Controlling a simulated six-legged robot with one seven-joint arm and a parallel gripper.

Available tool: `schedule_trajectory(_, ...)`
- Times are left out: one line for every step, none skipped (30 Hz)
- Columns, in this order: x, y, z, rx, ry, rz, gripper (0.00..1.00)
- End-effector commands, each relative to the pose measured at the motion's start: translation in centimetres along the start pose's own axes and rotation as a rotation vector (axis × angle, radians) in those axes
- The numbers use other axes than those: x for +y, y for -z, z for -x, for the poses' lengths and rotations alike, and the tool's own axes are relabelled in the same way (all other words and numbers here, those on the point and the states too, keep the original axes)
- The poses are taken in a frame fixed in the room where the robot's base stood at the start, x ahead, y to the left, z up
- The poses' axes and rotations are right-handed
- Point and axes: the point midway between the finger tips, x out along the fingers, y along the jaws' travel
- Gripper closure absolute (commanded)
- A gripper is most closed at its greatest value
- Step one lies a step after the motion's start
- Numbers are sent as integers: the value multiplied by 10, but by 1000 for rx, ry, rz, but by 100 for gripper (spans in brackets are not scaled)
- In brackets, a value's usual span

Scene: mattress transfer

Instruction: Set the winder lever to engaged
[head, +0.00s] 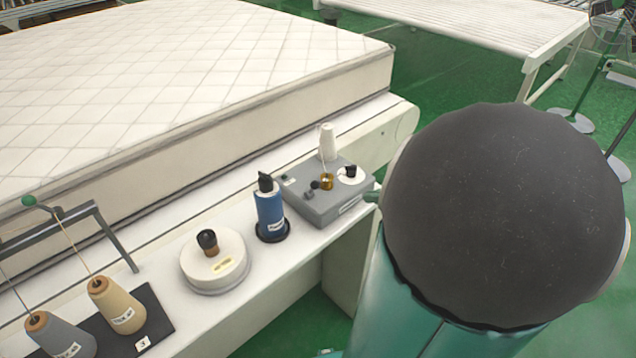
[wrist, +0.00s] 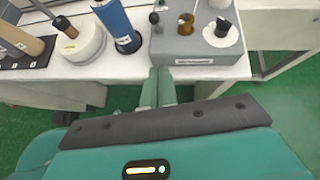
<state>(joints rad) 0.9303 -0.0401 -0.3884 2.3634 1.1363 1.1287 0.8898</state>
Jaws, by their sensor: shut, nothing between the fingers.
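The winder is a grey box (head: 325,208) at the right end of the white ledge. A small lever with a black ball knob (head: 314,185) stands on its top, left of a brass bobbin (head: 327,182). The same knob shows in the wrist view (wrist: 154,17), near the box's left edge; I cannot read its set position. A black knob on a white disc (head: 350,173) sits to the right. My gripper (wrist: 162,73) is shut and empty, its green fingers pointing at the box's front left part, below the lever in the picture. My arm hides most of the gripper in the head view.
A blue bottle (head: 270,212) stands just left of the winder, then a round white pot with a brush (head: 214,262) and thread cones (head: 116,306). A white cone (head: 327,142) stands behind the box. A mattress (head: 200,70) lies behind the ledge. Green floor is open in front.

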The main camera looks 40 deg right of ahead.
Motion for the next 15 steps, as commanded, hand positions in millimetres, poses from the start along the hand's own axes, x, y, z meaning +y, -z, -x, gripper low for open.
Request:
schedule_trajectory(0,0,2,-1,2,-1,100)
schedule_trajectory(0,1,2,-1,2,-1,100)
schedule_trajectory(0,1,3,-1,3,-1,100)
schedule_trajectory(0,2,3,-1,4,-1,100)
schedule_trajectory(0,2,4,-1,4,-1,100)
schedule_trajectory(0,2,4,0,4,-1,100)
schedule_trajectory(1,2,4,0,4,-1,100)
schedule_trajectory(1,2,3,0,3,-1,100)
schedule_trajectory(1,2,2,0,3,-1,100)
schedule_trajectory(1,2,0,0,2,-1,100)
schedule_trajectory(1,2,-2,0,2,-1,100)
schedule_trajectory(1,2,-6,0,0,-1,100)
schedule_trajectory(1,2,-9,0,-1,0,100)
schedule_trajectory(1,2,-13,0,-2,0,100)
schedule_trajectory(1,2,-20,0,-1,0,100)
